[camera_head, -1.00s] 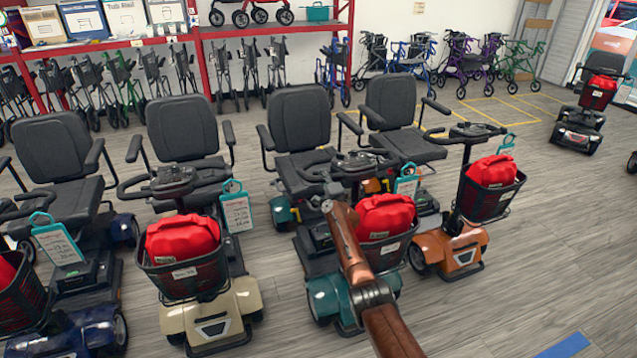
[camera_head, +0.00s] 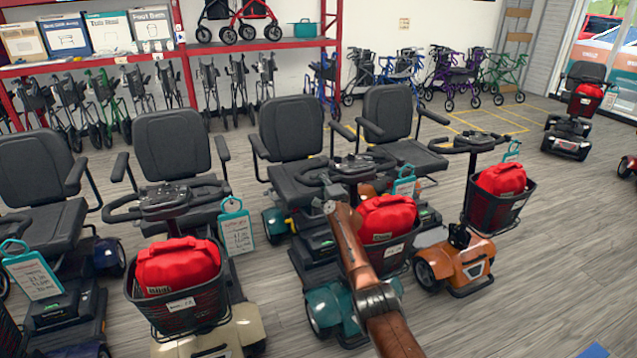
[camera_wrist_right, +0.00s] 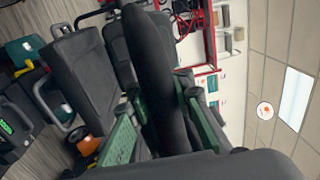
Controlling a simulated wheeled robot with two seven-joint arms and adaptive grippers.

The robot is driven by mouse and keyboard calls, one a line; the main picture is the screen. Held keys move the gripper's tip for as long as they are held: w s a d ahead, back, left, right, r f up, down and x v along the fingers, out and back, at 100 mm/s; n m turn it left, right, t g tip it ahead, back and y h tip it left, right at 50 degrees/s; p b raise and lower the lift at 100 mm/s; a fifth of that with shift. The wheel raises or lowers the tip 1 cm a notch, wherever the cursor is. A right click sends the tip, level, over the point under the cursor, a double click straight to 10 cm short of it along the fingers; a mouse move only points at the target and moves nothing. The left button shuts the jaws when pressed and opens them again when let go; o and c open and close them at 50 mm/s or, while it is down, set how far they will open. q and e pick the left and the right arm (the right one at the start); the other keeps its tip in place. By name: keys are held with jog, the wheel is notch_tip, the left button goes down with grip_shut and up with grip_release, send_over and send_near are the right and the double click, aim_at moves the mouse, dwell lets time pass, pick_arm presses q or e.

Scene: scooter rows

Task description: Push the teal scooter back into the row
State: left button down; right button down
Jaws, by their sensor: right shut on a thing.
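The teal scooter (camera_head: 330,308) stands in the middle of the head view, with a black seat, a front basket and a red bag (camera_head: 387,218) in it. My right arm reaches over it from the bottom edge, partly covering its front and basket. In the right wrist view, the green fingers of my right gripper (camera_wrist_right: 158,90) are closed around a dark bar, which looks like part of the scooter's handlebar (camera_wrist_right: 150,50). In the head view the arm and tiller largely hide this grip. My left gripper is not in view.
A tan scooter (camera_head: 240,330) stands left of the teal one, and an orange scooter (camera_head: 470,262) stands close on its right. A blue scooter (camera_head: 100,255) is farther left. Red shelving (camera_head: 190,85) and rollators (camera_head: 455,75) line the back. Open grey floor (camera_head: 560,240) lies at right.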

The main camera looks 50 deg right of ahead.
jog(key=shift+w+a+f, duration=0.1)
jog(key=shift+w+a, duration=0.05)
jog(key=c, duration=2.1)
grip_release()
jog(key=o, duration=0.4)
jog(key=shift+a, duration=0.2)
jog(key=shift+s+a, duration=0.4)
jog(key=shift+s, duration=0.15)
jog(key=v, duration=1)
jog(key=shift+s+d, duration=0.2)
jog(key=shift+s, duration=0.15)
